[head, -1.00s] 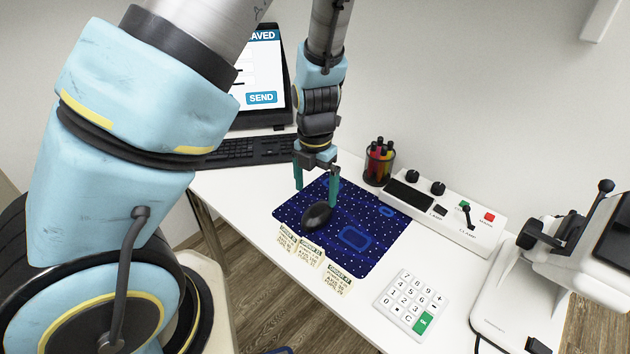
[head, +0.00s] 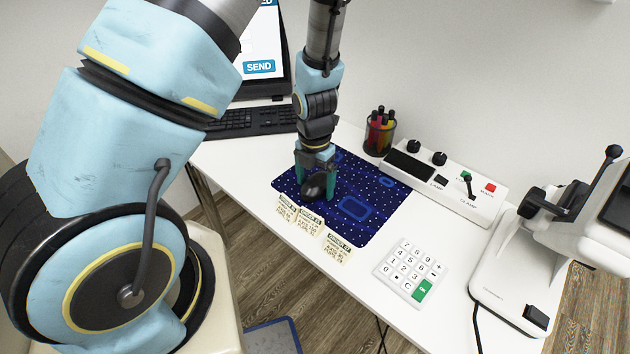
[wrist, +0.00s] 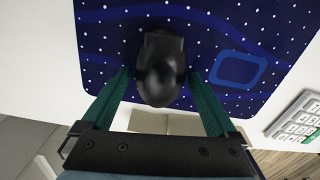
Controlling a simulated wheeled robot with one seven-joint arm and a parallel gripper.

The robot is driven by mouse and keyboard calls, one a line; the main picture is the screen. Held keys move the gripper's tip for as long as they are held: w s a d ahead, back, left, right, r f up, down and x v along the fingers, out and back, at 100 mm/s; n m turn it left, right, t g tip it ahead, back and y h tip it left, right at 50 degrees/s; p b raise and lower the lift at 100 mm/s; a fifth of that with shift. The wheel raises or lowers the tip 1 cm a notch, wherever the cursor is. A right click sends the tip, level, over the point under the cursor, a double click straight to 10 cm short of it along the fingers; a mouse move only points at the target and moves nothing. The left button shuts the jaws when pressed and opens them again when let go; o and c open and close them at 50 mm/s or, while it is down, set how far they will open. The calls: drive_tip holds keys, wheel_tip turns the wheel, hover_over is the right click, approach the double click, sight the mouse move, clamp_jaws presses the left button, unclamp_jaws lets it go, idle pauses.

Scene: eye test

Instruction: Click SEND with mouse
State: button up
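The black mouse (head: 315,186) lies on the dark blue dotted mouse pad (head: 372,222). In the wrist view the mouse (wrist: 160,70) sits between the green fingers of my gripper (wrist: 162,82), with a gap on each side. In the head view my gripper (head: 315,182) is low over the pad, its fingers open on either side of the mouse. The monitor (head: 283,82) at the back left shows a blue SEND button (head: 259,67). My arm hides much of the screen. No pointer can be made out.
A black keyboard (head: 258,121) lies behind the pad. Small printed cards (head: 310,222) stand at its front edge. A pen cup (head: 379,135), a control box (head: 470,193), a keypad (head: 411,270) and a white machine (head: 520,285) are to the right.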

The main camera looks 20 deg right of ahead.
drive_tip(key=c, duration=1.2)
drive_tip(key=shift+c, duration=0.2)
drive_tip(key=shift+s+d, duration=0.15)
